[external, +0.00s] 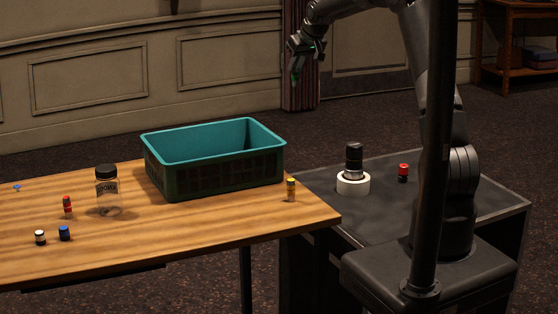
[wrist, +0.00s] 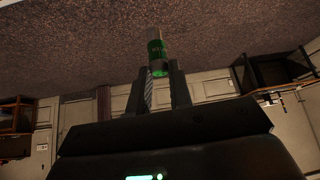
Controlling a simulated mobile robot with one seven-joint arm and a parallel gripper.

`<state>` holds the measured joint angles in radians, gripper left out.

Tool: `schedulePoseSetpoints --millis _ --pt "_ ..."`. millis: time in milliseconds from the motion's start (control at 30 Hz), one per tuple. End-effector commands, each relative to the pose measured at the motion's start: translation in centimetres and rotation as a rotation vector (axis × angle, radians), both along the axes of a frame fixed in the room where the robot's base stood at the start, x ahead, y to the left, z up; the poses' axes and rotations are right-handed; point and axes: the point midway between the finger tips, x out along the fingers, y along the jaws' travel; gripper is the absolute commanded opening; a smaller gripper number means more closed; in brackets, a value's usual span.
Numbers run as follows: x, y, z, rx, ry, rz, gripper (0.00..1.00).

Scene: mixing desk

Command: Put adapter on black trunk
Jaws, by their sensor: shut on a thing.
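My gripper (external: 296,68) is raised high above the floor, beyond the teal crate, and is shut on a small green piece (external: 295,77). In the wrist view, the green piece is a short translucent cylinder with a pale end (wrist: 155,50), held between the two fingertips (wrist: 160,72). It appears to be the adapter, but I cannot be sure. The black trunk (external: 385,211) is the dark, flat-topped box at the right, beside my base. The gripper is well above and away from it.
A white ring with a black-topped item (external: 354,160) and a red-and-black cylinder (external: 403,173) stand on the trunk. The wooden table (external: 180,235) holds a teal crate (external: 215,165), a clear jar (external: 107,189), a yellow-topped cylinder (external: 291,190) and several small cylinders. The trunk's front middle is clear.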

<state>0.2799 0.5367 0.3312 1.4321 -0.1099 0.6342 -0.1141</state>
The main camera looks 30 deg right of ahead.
Motion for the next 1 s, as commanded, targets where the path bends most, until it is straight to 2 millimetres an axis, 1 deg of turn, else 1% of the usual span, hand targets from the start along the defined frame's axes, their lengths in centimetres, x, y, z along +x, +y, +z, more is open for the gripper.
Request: schedulePoseSetpoints --millis 33,100,300,500,700,767,900,1000 --pt "-0.7 -2.3 0.2 0.000 -0.001 -0.027 0.00" --pt "-1.6 -5.0 0.3 0.000 -0.001 -0.061 0.00" --pt "-4.7 -12.0 0.5 0.000 0.000 -0.151 0.00" --pt "-8.4 -18.2 0.7 -0.001 0.000 -0.238 0.00" --pt "-12.6 -23.5 0.7 0.000 -0.001 -0.324 0.00" --pt "-13.8 -24.9 0.6 0.001 -0.001 -0.348 0.00" --pt "-17.0 -28.0 0.5 0.001 0.000 -0.405 0.00" --pt "-19.2 -30.0 0.4 0.000 -0.001 -0.443 0.00"
